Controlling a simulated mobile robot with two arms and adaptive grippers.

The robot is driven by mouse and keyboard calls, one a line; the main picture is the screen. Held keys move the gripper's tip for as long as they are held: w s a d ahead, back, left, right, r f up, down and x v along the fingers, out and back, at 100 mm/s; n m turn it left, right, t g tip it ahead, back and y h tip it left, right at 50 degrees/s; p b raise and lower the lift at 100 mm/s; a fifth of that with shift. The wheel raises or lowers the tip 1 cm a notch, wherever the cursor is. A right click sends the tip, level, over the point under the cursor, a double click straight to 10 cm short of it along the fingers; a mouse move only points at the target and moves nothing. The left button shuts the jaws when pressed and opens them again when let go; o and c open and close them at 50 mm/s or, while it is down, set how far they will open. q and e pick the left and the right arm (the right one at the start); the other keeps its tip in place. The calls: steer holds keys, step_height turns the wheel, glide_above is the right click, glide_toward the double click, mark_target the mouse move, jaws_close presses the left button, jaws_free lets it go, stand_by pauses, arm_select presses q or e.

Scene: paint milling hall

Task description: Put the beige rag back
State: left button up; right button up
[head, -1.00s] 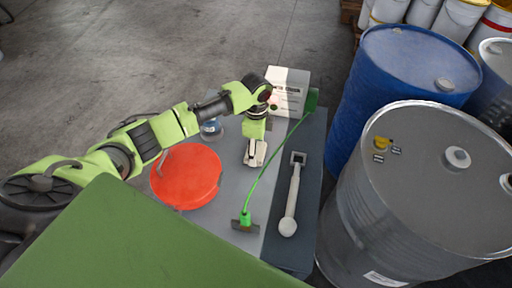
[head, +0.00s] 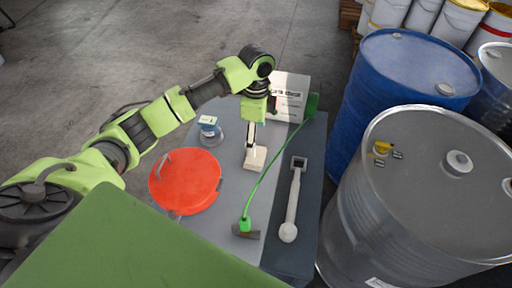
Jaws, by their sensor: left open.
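A small beige piece (head: 255,159), which looks like the beige rag, lies on the grey table top (head: 232,182) in the head view. My left gripper (head: 251,140) points down just above it. The gripper is open, and its fingers hide the far end of the beige piece. I cannot tell whether the fingers touch it. My right gripper is not in view.
A pale box (head: 290,92) stands behind. Drums (head: 420,195) border the table's right side.

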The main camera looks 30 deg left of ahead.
arm_select(q)
steer(key=shift+r, duration=1.75)
